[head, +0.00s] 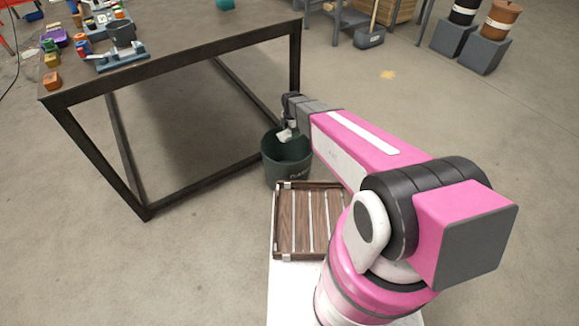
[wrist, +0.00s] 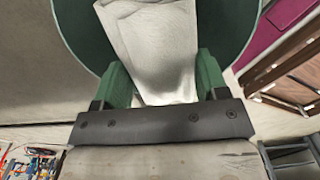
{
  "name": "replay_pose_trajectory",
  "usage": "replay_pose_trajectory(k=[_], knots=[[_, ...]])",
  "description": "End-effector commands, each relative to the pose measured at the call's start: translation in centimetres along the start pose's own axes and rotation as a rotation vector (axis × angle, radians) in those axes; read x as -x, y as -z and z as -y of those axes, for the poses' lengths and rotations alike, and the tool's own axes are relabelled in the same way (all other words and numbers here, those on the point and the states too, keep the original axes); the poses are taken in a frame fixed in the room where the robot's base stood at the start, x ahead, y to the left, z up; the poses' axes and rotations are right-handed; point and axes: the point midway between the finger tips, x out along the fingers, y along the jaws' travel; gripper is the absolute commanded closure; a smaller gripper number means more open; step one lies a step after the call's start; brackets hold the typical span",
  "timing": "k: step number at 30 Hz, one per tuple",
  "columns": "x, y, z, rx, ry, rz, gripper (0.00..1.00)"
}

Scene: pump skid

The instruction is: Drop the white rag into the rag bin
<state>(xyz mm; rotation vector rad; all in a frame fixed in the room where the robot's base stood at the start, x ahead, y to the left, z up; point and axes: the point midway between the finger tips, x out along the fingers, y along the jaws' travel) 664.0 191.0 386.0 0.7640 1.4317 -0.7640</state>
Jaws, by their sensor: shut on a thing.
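The white rag (wrist: 150,45) is between the two green fingers of my gripper (wrist: 160,85) in the wrist view, and the gripper is shut on it. In the head view the rag (head: 286,134) hangs below my gripper (head: 286,122), over the opening of the dark green rag bin (head: 288,167). The bin stands on the floor beside the table's near right leg. In the wrist view the bin (wrist: 85,30) shows behind the rag, with its round wall on both sides. The rag hides much of the bin's inside.
A dark metal table (head: 180,50) stands at left, with small coloured items and a grey-blue fixture (head: 122,60) on top. A slatted wooden tray (head: 308,222) lies in front of the bin. Open floor (head: 400,110) lies to the right.

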Motion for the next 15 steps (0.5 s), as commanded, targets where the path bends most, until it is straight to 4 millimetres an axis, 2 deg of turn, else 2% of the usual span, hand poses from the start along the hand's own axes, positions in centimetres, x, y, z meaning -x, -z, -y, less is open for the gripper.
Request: replay_pose_trajectory(k=[8,15], knots=[[-1.4,0.0,0.0,0.005,0.001,-0.001,0.55],[-4.0,0.0,0.0,0.004,0.001,-0.001,0.55]])
